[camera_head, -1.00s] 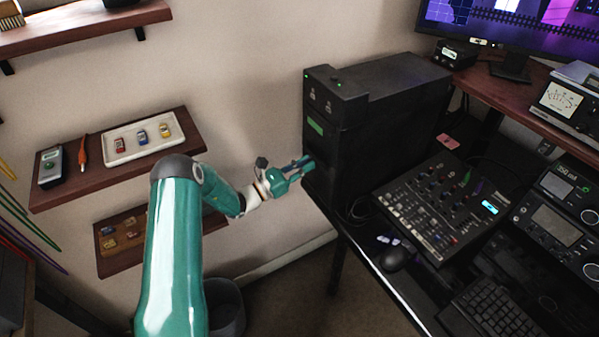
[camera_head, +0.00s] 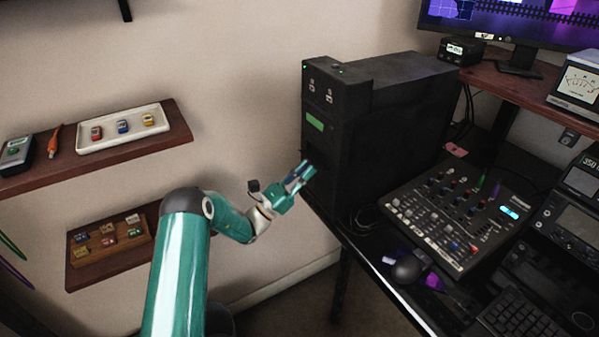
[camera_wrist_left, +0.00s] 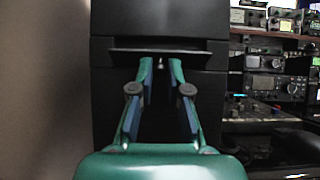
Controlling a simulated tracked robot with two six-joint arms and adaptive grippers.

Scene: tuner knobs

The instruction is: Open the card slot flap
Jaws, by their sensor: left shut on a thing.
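The black tower case (camera_head: 400,105) stands at the left end of the desk, and its front faces my left arm. The card slot flap (camera_wrist_left: 120,56) is a dark, wide plate across the tower front in the left wrist view. It appears to stick out towards me. My left gripper (camera_head: 307,168) is at the lower tower front, below the green label (camera_head: 314,122). In the wrist view its fingertips (camera_wrist_left: 161,64) are at the flap's lower edge, around a small light spot, shut on the flap. The exact contact is too dark to see. My right gripper is not in view.
A mixer (camera_head: 455,220), a mouse (camera_head: 409,267) and a keyboard (camera_head: 520,318) lie on the desk right of the tower. Wall shelves with a white tray (camera_head: 122,130) are at the left.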

